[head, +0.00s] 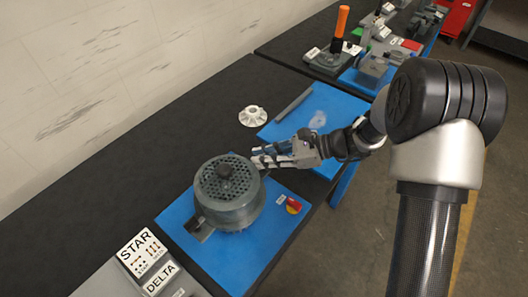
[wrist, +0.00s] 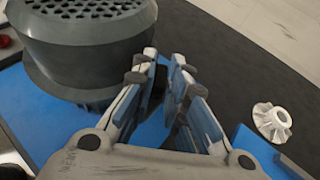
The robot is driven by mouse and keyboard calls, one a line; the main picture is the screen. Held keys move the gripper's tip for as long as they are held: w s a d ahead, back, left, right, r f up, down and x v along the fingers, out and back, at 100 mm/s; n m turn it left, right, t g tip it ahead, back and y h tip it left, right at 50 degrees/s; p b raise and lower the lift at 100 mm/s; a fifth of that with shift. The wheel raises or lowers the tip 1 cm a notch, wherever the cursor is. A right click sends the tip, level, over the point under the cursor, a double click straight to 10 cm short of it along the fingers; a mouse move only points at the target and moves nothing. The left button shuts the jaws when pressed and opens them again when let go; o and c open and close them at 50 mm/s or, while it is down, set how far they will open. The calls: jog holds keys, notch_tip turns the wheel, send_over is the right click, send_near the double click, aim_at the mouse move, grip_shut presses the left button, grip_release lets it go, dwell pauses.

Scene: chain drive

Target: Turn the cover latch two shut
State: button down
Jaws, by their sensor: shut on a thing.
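The motor's grey round cover (head: 232,212) has a perforated top and a dark knob and stands on a blue mat (head: 262,262). It fills the upper left of the wrist view (wrist: 85,45). My gripper (head: 262,160) is at the cover's far right side, level with its upper wall. In the wrist view my gripper's fingers (wrist: 166,72) are close together on a small dark latch (wrist: 158,84) beside the cover's wall. The fingers hide most of the latch, so its angle cannot be told. No label shows that it is latch two.
A white finned fan (head: 252,116) lies on the black bench behind my gripper. A second blue mat (head: 330,112) with a grey bar is to the right. A red knob (head: 293,206) sits at the near mat's right edge. A STAR/DELTA sign (head: 146,256) stands at the lower left.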

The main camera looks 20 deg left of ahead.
jog(key=n+g, duration=0.1)
jog(key=n+g+h+p, duration=0.1)
jog(key=n+g, duration=0.1)
jog(key=n+g+h, duration=0.1)
jog(key=shift+w+a+f+n+g, duration=0.1)
jog(key=shift+w+a+n+g, duration=0.1)
jog(key=shift+w+n+g, duration=0.15)
jog(key=shift+w+a+n+g+h+b, duration=0.15)
jog(key=shift+n+g+h+b, duration=0.15)
jog(key=shift+n+g+h, duration=0.95)
jog(key=shift+w+a+n+g+h+b, duration=0.15)
jog(key=shift+n+g+h+b, duration=0.15)
jog(key=shift+n+g+h, duration=0.85)
jog(key=shift+n, duration=0.25)
jog(key=c, duration=1.9)
grip_release()
jog(key=shift+r+t+y, duration=0.2)
jog(key=shift+t+y, duration=0.05)
jog(key=shift+y, duration=0.15)
